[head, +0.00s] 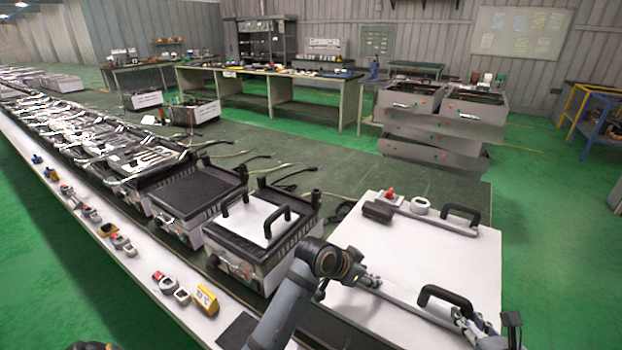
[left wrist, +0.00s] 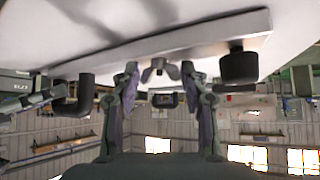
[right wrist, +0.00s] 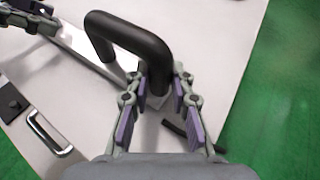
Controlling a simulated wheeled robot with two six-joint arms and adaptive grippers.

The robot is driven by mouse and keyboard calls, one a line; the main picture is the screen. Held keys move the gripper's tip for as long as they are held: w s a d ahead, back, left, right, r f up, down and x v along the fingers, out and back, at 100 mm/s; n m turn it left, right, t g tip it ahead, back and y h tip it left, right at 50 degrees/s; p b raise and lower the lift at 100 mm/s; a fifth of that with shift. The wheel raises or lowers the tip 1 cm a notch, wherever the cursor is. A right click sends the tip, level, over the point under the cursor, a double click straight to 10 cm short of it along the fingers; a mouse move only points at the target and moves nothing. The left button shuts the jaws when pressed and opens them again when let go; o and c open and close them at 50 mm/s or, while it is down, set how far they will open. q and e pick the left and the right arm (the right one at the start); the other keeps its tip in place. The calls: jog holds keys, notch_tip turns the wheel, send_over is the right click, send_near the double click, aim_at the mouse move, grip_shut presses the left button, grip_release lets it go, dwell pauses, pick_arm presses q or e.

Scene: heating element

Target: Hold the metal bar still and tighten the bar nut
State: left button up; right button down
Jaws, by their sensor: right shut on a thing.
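The metal bar (head: 405,301) lies across the white panel (head: 350,222). In the left wrist view the bar (left wrist: 165,42) runs across the top, and the winged bar nut (left wrist: 160,70) stands out from it. My left gripper (head: 371,283) is open at the bar. Its fingers (left wrist: 161,82) stand on either side of the nut, with gaps showing. My right gripper (head: 476,325) is shut on the bar's near end; the bar (right wrist: 84,53) also shows in the right wrist view. A black handle (right wrist: 140,36) partly hides that grip.
The near handle (head: 447,297) stands close to my right gripper. A black griddle unit (head: 262,228) stands to the left. The panel's middle is clear.

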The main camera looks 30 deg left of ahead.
pick_arm(q)
jog(key=v, duration=1.2)
jog(key=w+a+f+y, duration=0.1)
jog(key=a, duration=0.1)
jog(key=a+f+y, duration=0.1)
jog(key=a, duration=0.1)
jog(key=w+a+f, duration=0.1)
jog(key=a, duration=0.1)
jog(key=shift+w+a+f+m+y, duration=0.15)
jog(key=shift+w+f+m+y, duration=0.25)
jog(key=a+f+m+g+y, duration=0.1)
jog(key=a+f+m+y, duration=0.1)
jog(key=a, duration=0.7)
jog(key=s+a+f+m+g+y, duration=0.1)
jog(key=a+f, duration=0.3)
jog(key=a, duration=0.6)
jog(key=s+a+f+m+g+y, duration=0.1)
jog(key=a+f+m+y, duration=0.2)
jog(key=a, duration=0.6)
jog(key=shift+a+f+g+y, duration=0.1)
jog(key=shift+a+g+y, duration=0.05)
jog(key=shift+g+y, duration=0.2)
pick_arm(e)
jog(key=c, duration=1.1)
grip_release()
